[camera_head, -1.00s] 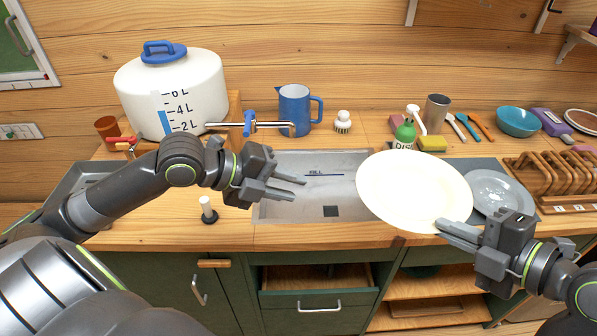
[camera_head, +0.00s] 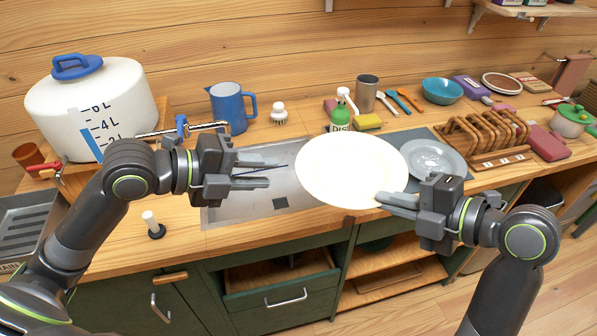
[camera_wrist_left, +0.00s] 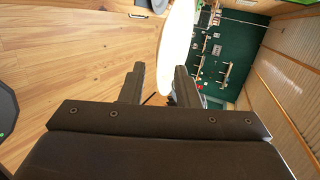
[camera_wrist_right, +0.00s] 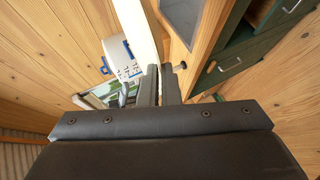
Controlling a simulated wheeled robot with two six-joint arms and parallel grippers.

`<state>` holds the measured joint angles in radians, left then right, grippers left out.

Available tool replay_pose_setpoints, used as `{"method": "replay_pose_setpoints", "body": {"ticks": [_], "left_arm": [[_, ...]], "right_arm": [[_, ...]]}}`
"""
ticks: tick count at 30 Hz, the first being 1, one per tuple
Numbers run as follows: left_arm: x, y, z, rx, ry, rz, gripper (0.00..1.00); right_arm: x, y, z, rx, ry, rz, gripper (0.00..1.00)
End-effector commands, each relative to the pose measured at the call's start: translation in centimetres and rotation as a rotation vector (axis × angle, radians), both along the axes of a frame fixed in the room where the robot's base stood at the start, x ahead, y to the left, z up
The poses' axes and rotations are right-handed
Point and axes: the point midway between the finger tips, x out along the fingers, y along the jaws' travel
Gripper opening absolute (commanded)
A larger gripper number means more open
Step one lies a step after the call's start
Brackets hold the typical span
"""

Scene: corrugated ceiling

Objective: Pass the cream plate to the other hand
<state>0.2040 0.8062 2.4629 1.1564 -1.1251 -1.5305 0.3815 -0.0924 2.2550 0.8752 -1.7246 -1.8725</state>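The cream plate (camera_head: 345,168) is held above the front of the counter in the head view, its broad face showing. My right gripper (camera_head: 385,199) is shut on its lower right rim. In the right wrist view the plate (camera_wrist_right: 143,38) is edge-on at the fingertips (camera_wrist_right: 160,72). My left gripper (camera_head: 270,172) is open and empty, just left of the plate, its fingers pointing toward the left rim. In the left wrist view the plate (camera_wrist_left: 176,45) stands edge-on ahead, between the lines of the two open fingers (camera_wrist_left: 158,75).
The sink (camera_head: 235,212) lies below the left gripper. A grey plate (camera_head: 433,158) lies on the counter behind the right gripper. A green soap bottle (camera_head: 340,115) stands behind the plate, and a blue jug (camera_head: 229,108) and white water tank (camera_head: 95,105) stand at the back left.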

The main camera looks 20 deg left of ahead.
Motion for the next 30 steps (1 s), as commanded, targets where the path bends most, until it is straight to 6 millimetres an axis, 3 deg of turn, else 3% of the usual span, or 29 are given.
{"method": "replay_pose_setpoints", "body": {"ticks": [30], "left_arm": [[4.9,-5.5,-3.2,-0.001,0.003,-0.001,0.29]], "right_arm": [[0.0,0.0,0.1,0.002,-0.003,0.0,0.0]]}}
